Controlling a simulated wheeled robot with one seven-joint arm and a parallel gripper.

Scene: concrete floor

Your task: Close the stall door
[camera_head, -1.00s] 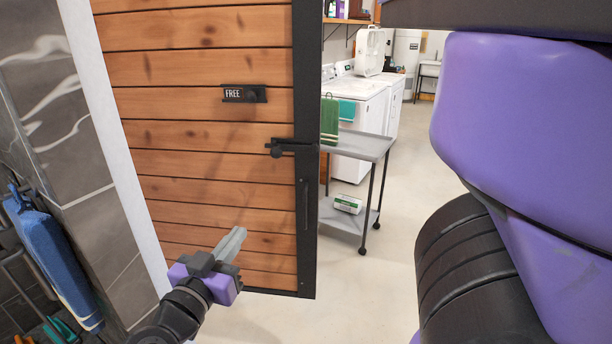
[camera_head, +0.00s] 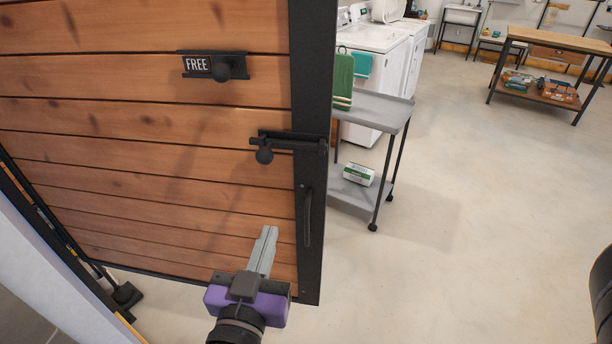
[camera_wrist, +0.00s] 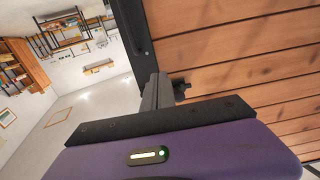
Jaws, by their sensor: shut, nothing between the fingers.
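The stall door (camera_head: 150,130) is wood planks in a black metal frame. It stands open, with its free edge (camera_head: 312,150) toward the middle of the head view. A "FREE" sign with a knob (camera_head: 213,65), a sliding latch (camera_head: 290,141) and a vertical pull handle (camera_head: 307,217) are on it. My gripper (camera_head: 264,247) is shut and empty, in front of the lower door close to the free edge. I cannot tell whether it touches the planks. In the wrist view, the door (camera_wrist: 230,50) fills the right side, beside the fingers (camera_wrist: 158,92).
A wooden workbench (camera_head: 555,45) is at the far right. The floor (camera_head: 470,200) right of the door is clear.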

